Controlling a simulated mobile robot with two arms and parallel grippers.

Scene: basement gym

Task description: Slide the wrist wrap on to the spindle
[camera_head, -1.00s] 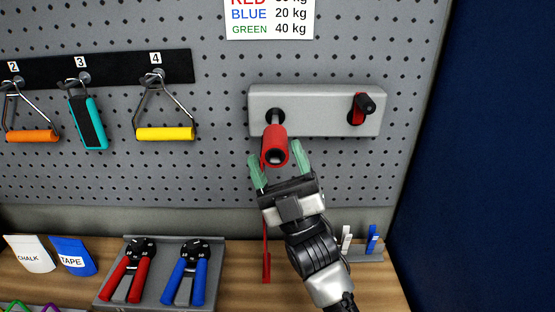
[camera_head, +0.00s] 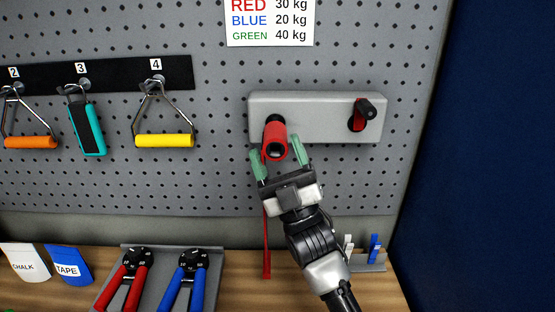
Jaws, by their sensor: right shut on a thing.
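The wrist wrap is a red roll (camera_head: 275,132) with a dark hole facing me, in the middle of the head view. It sits around the left spindle on the grey wall bracket (camera_head: 315,104), close against the bracket's face. A red tail hangs straight down from it. My right gripper (camera_head: 280,159) comes from below, its green-tipped fingers on either side of the roll, shut on it. The spindle itself is mostly hidden by the roll. My left gripper is not in view.
A black knob with a red part (camera_head: 362,113) sits at the bracket's right end. Handles hang at the left, the yellow one (camera_head: 165,141) nearest. A grey tray (camera_head: 170,268) with red- and blue-handled grippers stands on the wooden shelf (camera_head: 240,290). A blue wall is at right.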

